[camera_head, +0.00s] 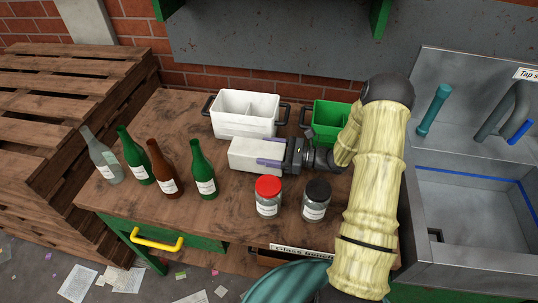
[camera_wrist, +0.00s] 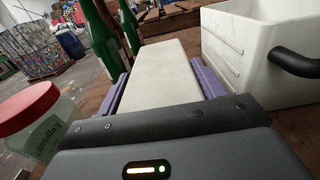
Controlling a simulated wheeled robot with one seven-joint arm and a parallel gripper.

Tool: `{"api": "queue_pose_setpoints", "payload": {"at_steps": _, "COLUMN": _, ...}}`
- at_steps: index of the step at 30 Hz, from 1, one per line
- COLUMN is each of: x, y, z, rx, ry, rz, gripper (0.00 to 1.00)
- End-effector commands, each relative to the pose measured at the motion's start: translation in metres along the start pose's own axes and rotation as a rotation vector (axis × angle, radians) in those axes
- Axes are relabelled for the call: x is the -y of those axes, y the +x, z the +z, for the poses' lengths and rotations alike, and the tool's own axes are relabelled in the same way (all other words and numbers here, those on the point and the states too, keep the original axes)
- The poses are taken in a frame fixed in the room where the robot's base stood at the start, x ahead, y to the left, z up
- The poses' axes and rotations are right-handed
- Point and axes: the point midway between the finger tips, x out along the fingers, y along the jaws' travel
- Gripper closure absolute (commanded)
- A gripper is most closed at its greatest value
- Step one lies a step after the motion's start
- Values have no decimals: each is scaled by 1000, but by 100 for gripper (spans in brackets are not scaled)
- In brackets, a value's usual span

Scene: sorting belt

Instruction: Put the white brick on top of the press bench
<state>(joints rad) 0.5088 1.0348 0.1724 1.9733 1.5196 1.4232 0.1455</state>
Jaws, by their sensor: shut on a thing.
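The white brick (camera_head: 246,154) is a pale rectangular block at the middle of the wooden bench, in front of the white bin. My gripper (camera_head: 268,154) reaches in from the right and is shut on it, with purple fingers along its sides. In the wrist view the brick (camera_wrist: 165,75) extends straight ahead between the two fingers (camera_wrist: 160,88). I cannot tell whether its underside touches the bench top. No bench marked as the press bench can be made out; the sign on this one (camera_head: 300,252) appears to read "Glass bench".
A white two-part bin (camera_head: 245,127) and a green bin (camera_head: 325,113) stand behind. Several bottles (camera_head: 165,170) stand left. A red-lidded jar (camera_head: 268,207) and a black-lidded jar (camera_head: 315,212) stand in front. A grey sink (camera_head: 470,230) is right, stacked pallets (camera_head: 60,100) left.

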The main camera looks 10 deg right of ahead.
Motion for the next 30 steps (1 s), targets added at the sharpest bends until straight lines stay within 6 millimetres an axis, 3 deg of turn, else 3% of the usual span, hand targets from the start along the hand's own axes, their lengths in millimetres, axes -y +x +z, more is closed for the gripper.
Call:
{"api": "queue_pose_setpoints", "payload": {"at_steps": 4, "x": 0, "y": 1, "z": -17, "rx": 1, "ry": 1, "rz": 1, "gripper": 64}}
{"api": "queue_pose_setpoints", "payload": {"at_steps": 16, "x": 0, "y": 0, "z": -22, "rx": 1, "ry": -1, "rz": 0, "gripper": 64}}
{"api": "queue_pose_setpoints", "payload": {"at_steps": 17, "x": 0, "y": 0, "z": -21, "rx": 0, "ry": -1, "rz": 0, "gripper": 26}}
{"api": "queue_pose_setpoints", "payload": {"at_steps": 19, "x": 0, "y": 0, "z": -21, "rx": -1, "ry": 0, "rz": 0, "gripper": 12}}
{"api": "queue_pose_setpoints", "payload": {"at_steps": 30, "x": 0, "y": 0, "z": -17, "rx": -1, "ry": -1, "rz": 1, "gripper": 10}}
